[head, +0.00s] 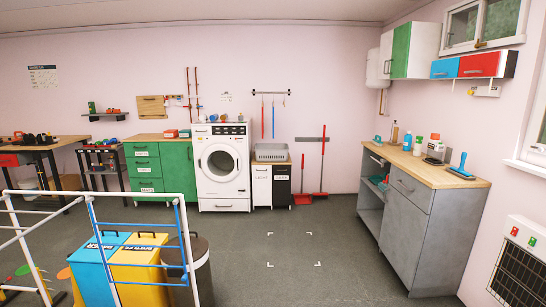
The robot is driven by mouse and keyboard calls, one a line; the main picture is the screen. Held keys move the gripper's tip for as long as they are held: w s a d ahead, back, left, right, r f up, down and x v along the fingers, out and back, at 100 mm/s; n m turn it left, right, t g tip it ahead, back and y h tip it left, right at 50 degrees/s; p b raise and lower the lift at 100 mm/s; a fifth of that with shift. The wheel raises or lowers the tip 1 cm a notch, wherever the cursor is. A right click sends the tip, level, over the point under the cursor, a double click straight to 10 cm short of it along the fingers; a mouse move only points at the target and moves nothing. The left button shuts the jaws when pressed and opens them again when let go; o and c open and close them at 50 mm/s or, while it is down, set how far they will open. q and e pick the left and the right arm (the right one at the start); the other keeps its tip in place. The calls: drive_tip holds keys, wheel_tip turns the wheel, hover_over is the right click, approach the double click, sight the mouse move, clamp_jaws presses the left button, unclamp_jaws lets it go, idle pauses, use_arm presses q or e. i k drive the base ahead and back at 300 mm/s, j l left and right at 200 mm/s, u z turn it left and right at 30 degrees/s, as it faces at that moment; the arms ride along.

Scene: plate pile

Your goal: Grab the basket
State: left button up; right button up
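A grey basket (271,153) sits upright on the wooden top of a small white and black cabinet (261,185). It stands just right of the washing machine (221,168), against the far wall. I cannot see what, if anything, is inside it. Neither of my grippers shows in the head view.
A rack of white and blue rails (99,245), blue and yellow bins (139,264) and a dark round bin (199,270) stand front left. A grey counter (406,229) runs along the right. White corner marks (270,265) lie on the open middle floor. A red broom (321,193) stands right of the cabinet.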

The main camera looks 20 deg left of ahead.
sight(264, 152)
drive_tip(key=i+u, duration=0.3)
drive_tip(key=i, duration=5.15)
drive_tip(key=j, duration=0.1)
